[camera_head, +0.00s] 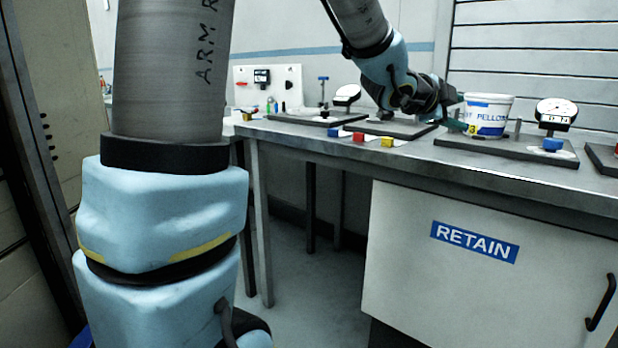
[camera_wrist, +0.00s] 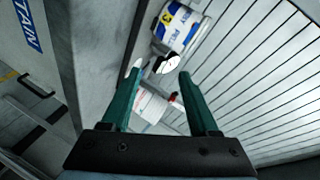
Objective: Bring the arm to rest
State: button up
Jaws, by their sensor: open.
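My arm reaches over the bench from the upper middle of the head view. My gripper (camera_head: 456,112) is above the bench, just left of a white tub in that view. In the wrist view my gripper (camera_wrist: 160,76) has two green fingers spread apart, with nothing held between them. The white tub (camera_head: 488,117) has blue and yellow labelling and stands upright on a dark plate. It also shows in the wrist view (camera_wrist: 181,27), beyond the fingertips. I cannot tell whether the fingers touch the tub.
The grey bench (camera_head: 330,143) holds dial gauges (camera_head: 556,113) on dark plates. A blue block (camera_head: 334,132), a red block (camera_head: 358,137) and a yellow block (camera_head: 387,142) lie near its front edge. A cabinet marked RETAIN (camera_head: 474,243) is below. Open floor (camera_head: 318,285) lies left of it.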

jog(key=w+a+f+n+y, duration=0.1)
jog(key=a+f+n+y, duration=0.55)
jog(key=a, duration=0.55)
jog(key=w+a+f+n+y, duration=0.1)
jog(key=a+f+n+y, duration=0.2)
jog(key=a+f+n, duration=0.7)
jog(key=s+a+f+n+g+y, duration=0.3)
jog(key=s+a+f+n+g, duration=0.4)
jog(key=s+a, duration=0.7)
notch_tip(320, 180, up, 16)
jog(key=a+p, duration=0.1)
jog(key=p, duration=1.7)
jog(key=shift+s, duration=0.4)
